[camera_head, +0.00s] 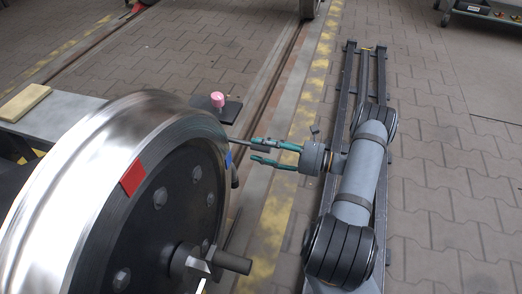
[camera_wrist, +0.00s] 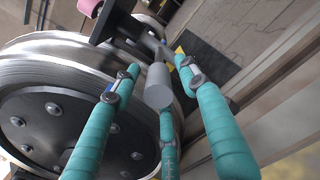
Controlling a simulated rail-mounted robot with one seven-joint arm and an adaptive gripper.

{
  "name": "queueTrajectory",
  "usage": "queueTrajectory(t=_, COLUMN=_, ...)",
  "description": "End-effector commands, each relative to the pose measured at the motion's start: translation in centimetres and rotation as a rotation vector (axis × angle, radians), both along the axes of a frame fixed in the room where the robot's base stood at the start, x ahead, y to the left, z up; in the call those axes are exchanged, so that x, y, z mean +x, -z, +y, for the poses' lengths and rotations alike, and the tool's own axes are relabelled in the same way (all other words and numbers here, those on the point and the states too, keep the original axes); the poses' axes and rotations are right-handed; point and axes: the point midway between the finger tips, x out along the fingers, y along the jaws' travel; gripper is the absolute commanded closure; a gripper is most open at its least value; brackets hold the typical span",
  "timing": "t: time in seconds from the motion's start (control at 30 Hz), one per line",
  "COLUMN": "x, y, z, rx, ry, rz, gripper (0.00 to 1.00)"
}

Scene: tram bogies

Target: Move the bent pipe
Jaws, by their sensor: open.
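A grey pipe (camera_wrist: 158,86), which I take for the bent pipe, shows its round end towards me in the wrist view. It appears between the teal fingers of my gripper (camera_wrist: 158,74), which is open; I cannot tell whether any finger touches it. In the head view the thin grey pipe (camera_head: 238,142) sticks out from behind the wheel's right edge towards my gripper (camera_head: 255,150). Its far part and bend are hidden behind the wheel.
A large steel wheel (camera_head: 100,185) with a red mark and dark hub fills the left. A pink-topped part (camera_head: 217,100) stands on a dark plate (camera_head: 230,110) behind. A yellowish block (camera_head: 24,102) lies on a grey surface at left. Paved floor at right is mostly clear.

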Motion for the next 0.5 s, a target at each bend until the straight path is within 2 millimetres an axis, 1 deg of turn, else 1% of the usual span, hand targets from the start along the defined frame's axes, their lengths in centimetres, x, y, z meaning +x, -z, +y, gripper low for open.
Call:
queueTrajectory(t=0.1, x=0.12, y=-0.01, z=0.33, rx=0.0, ry=0.001, rz=0.0, gripper=0.57)
queueTrajectory(t=0.3, x=0.12, y=-0.06, z=0.34, rx=0.0, ry=0.001, rz=0.001, gripper=0.57)
queueTrajectory(t=0.5, x=0.1, y=-0.05, z=0.32, rx=0.0, ry=0.0, rz=0.0, gripper=0.68)
